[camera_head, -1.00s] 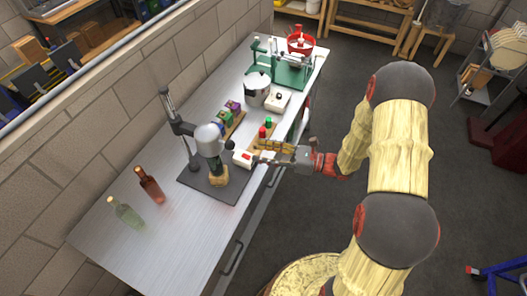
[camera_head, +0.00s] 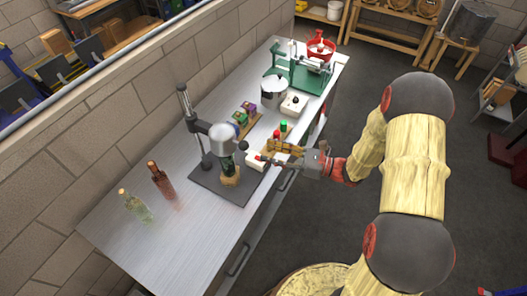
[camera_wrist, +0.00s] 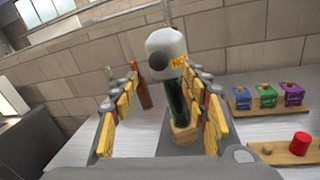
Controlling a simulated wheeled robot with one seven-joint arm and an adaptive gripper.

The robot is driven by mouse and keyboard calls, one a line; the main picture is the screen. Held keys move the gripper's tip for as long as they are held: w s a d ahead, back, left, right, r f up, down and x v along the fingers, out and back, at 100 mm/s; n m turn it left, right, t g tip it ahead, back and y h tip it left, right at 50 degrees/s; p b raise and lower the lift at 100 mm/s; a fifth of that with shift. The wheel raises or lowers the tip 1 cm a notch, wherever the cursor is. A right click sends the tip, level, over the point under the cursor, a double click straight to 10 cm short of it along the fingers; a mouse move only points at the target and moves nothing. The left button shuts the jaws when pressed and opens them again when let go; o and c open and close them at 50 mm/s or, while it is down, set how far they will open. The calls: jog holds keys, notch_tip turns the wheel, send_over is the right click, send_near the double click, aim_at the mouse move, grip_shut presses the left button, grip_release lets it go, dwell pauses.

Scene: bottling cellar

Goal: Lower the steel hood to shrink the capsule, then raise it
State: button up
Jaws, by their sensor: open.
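The steel hood (camera_head: 222,134) is a rounded grey dome on the arm of a column stand (camera_head: 185,104). A dark green bottle (camera_head: 228,164) stands upright under it in a wooden block (camera_head: 231,178) on the stand's dark base plate (camera_head: 206,184). The wrist view shows the hood (camera_wrist: 166,46), with an orange label, over the bottle (camera_wrist: 176,103). Whether the hood touches the bottle top is unclear, and the capsule is hidden. My gripper (camera_head: 268,152) is right of the stand. Its fingers (camera_wrist: 163,88) are open and empty, with hood and bottle ahead between them.
A white box with a red button (camera_head: 256,161) sits beside the stand, close to my gripper. Two loose bottles, brown (camera_head: 162,183) and clear green (camera_head: 135,206), stand at the left. Small coloured boxes (camera_head: 243,115) and a steel pot (camera_head: 273,92) stand farther back. The front-left bench is clear.

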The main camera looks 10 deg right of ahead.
aim_at(244, 145)
jog(key=x, duration=1)
jog(key=shift+s+a+r, duration=0.1)
jog(key=shift+s, duration=0.1)
jog(key=shift+c, duration=0.4)
grip_shut()
dwell(0.3)
